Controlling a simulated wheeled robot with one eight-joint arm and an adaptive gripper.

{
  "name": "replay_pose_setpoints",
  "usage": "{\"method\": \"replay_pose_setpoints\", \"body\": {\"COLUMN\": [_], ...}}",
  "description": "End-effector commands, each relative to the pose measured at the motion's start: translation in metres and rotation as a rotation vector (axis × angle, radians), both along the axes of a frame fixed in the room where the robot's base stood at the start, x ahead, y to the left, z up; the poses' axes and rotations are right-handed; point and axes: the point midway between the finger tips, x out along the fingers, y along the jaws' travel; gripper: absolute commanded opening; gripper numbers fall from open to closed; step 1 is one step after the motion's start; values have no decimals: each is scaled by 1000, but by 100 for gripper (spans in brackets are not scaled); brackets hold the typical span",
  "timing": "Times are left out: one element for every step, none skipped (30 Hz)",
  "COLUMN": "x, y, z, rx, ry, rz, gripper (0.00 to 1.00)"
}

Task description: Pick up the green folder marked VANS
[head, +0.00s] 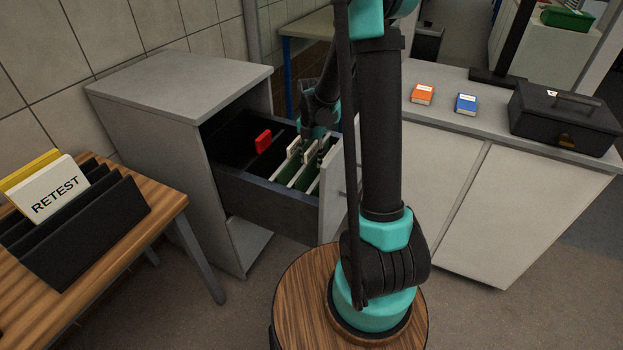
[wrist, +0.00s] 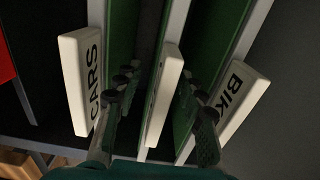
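The open drawer (head: 262,196) holds several green hanging folders with white tabs. In the wrist view a folder tab marked CARS (wrist: 82,85) is on the left and one starting BIK (wrist: 232,100) is on the right. Between them stands a middle green folder whose white tab (wrist: 164,95) is seen nearly edge-on, so its label cannot be read; no VANS lettering shows. My gripper (wrist: 158,88) is open, with one dark finger on each side of this middle tab and a visible gap to it. In the head view my arm partly hides the folders.
A red tab (head: 263,141) stands farther left in the drawer. The grey cabinet (head: 180,85) surrounds the drawer. A rack (head: 85,235) with a RETEST folder is on the left table. A counter at right bears an orange box (head: 422,95), a blue box (head: 466,104) and a black case (head: 565,118).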

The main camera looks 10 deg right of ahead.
Motion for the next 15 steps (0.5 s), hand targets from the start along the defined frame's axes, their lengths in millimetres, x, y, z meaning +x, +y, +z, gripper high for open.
{"method": "replay_pose_setpoints", "body": {"x": [0, 0, 0, 0, 0, 0, 0, 0, 0, 0, 0, 0, 0, 0, 0], "y": [0, 0, 0, 0, 0, 0, 0, 0, 0, 0, 0, 0, 0, 0, 0], "z": [0, 0, 0, 0, 0, 0, 0, 0, 0, 0, 0, 0, 0, 0, 0], "rx": [0, 0, 0, 0, 0, 0, 0, 0, 0, 0, 0, 0, 0, 0, 0], "ry": [0, 0, 0, 0, 0, 0, 0, 0, 0, 0, 0, 0, 0, 0, 0], "rz": [0, 0, 0, 0, 0, 0, 0, 0, 0, 0, 0, 0, 0, 0, 0], "gripper": [38, 35, 30, 26, 22, 17, 14, 10, 5, 1, 0, 0, 0, 0, 0]}}
